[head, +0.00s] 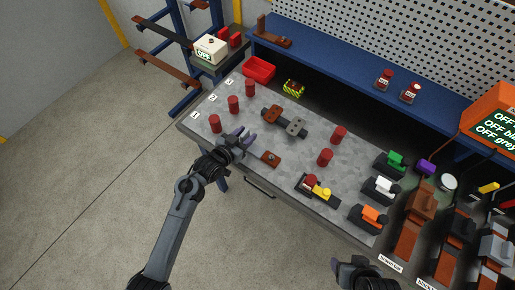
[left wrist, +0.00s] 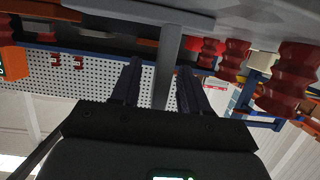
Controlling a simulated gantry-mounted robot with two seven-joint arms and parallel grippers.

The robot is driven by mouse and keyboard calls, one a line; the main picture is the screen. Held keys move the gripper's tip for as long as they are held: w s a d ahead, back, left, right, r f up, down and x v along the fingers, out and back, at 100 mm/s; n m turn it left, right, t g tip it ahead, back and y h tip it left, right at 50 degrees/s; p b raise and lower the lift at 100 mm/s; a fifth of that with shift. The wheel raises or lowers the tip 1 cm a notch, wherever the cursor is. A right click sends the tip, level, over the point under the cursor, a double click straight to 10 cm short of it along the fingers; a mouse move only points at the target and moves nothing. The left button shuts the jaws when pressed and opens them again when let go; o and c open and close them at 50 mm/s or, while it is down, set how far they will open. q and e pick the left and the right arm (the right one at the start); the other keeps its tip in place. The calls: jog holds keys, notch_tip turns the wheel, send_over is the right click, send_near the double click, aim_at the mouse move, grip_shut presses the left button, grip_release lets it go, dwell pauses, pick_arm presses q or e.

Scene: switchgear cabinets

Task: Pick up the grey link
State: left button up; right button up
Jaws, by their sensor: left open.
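Several red cylinders (head: 234,104) stand on the grey bench (head: 240,90). Coloured modules (head: 369,217) stand at the right.

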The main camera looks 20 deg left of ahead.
pick_arm(q)
grip_shut()
dwell(1.2)
jog(key=shift+r, duration=0.15)
